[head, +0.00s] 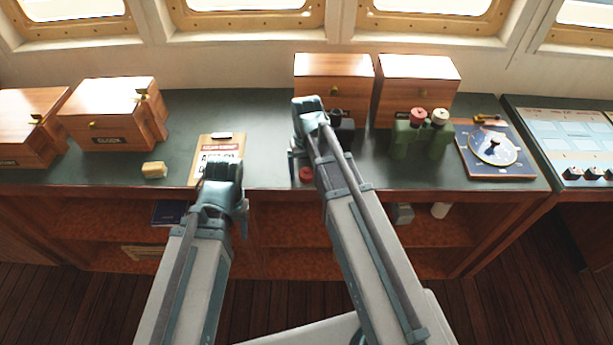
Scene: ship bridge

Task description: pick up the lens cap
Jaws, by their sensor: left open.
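A small round red cap (305,174), which looks like the lens cap, lies on the dark green counter near its front edge. My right gripper (298,166) points down right beside it; a finger shows at the cap's left, and the arm hides the rest. I cannot tell whether it touches the cap or how wide its jaws are. My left gripper (238,212) is open and empty at the counter's front edge, in front of the clipboard (213,165). Green binoculars (420,135) stand upright at the right, with one red and one pale round top.
Wooden boxes stand at the left (112,112) and back (335,82) of the counter (240,115). A yellow sponge-like block (154,170) lies front left. A dark object (343,130) is partly hidden behind my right arm. A blue plotting board (493,150) lies right.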

